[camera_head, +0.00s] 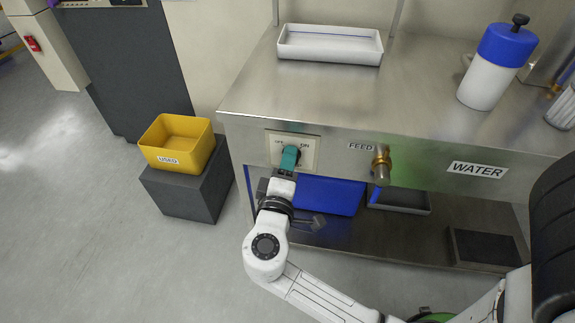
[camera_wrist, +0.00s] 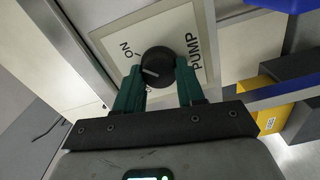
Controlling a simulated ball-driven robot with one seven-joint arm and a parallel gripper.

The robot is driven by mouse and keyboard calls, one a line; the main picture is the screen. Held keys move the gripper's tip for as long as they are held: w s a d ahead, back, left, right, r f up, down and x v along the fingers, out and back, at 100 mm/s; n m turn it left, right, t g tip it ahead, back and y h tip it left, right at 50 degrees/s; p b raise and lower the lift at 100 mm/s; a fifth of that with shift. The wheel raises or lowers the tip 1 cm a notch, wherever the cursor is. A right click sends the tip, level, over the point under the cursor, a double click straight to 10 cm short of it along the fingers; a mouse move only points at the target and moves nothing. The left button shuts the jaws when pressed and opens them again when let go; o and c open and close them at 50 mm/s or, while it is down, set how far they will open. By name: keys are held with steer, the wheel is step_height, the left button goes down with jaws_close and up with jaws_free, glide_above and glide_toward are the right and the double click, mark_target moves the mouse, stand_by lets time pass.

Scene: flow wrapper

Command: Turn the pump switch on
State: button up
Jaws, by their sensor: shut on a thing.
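The pump switch is a round black knob (camera_wrist: 158,62) on a pale panel (camera_wrist: 205,20) marked ON and PUMP. In the wrist view a white mark on the knob points left and slightly down, not at the ON label. A second label below it is mostly hidden by a finger. My gripper (camera_wrist: 158,78) has its teal fingers shut on the knob, one on each side. In the head view my gripper (camera_head: 289,158) is at the panel (camera_head: 312,152) on the steel bench front, and its fingers cover the knob.
A brass feed tap (camera_head: 381,165) sticks out right of the panel. A yellow bin (camera_head: 178,143) marked USED stands on a grey block at left. A white tray (camera_head: 330,45) and a blue-topped bottle (camera_head: 497,65) stand on the bench. A blue bin (camera_head: 330,196) sits below.

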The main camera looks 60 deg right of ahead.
steer(key=shift+f, duration=0.1)
stand_by(0.3)
steer(key=o, duration=1)
steer(key=shift+o, duration=0.2)
steer(key=p+v, duration=0.1)
steer(key=v, duration=0.9)
steer(key=shift+a, duration=0.4)
steer(key=shift+s+d, duration=0.1)
steer(key=shift+s, duration=0.1)
